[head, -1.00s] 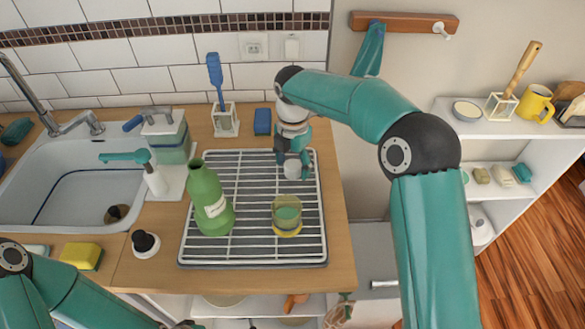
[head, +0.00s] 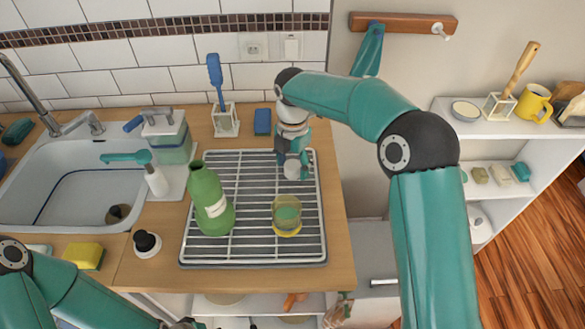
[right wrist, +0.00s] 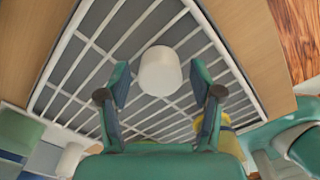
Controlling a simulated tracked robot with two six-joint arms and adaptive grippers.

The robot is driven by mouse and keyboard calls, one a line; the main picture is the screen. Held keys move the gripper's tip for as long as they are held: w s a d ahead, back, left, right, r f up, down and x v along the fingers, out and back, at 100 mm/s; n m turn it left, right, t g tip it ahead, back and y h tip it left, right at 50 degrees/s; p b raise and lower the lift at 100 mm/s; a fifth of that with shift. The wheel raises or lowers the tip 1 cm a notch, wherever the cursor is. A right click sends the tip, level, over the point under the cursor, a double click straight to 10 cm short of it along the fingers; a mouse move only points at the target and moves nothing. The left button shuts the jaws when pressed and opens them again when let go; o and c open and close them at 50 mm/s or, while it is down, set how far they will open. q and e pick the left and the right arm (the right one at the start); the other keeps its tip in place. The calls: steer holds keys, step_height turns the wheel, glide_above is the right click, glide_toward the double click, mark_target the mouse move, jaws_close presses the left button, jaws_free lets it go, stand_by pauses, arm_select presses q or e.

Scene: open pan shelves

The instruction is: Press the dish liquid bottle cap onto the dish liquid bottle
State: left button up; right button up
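The green dish liquid bottle (head: 208,198), with a pale label and an open neck, stands on the wire drying rack (head: 253,256). The white cylindrical cap (head: 292,171) is near the rack's right back part. It also shows in the right wrist view (right wrist: 161,72), apart from the bottle. My right gripper (head: 293,168) is open over the cap. In the right wrist view, its fingers (right wrist: 160,88) stand on either side of the cap, with gaps visible. Part of my left gripper (head: 182,323) shows at the bottom edge; its fingers are hidden.
A yellowish glass (head: 286,215) stands on the rack, right of the bottle. A black-topped white item (head: 146,243) and a yellow sponge (head: 83,256) are on the counter at left.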

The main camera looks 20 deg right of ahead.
mark_target(293, 164)
jaws_close()
steer(key=shift+r+p, duration=0.45)
stand_by(0.6)
steer(key=shift+r+p, duration=1.7)
steer(key=shift+p, duration=0.05)
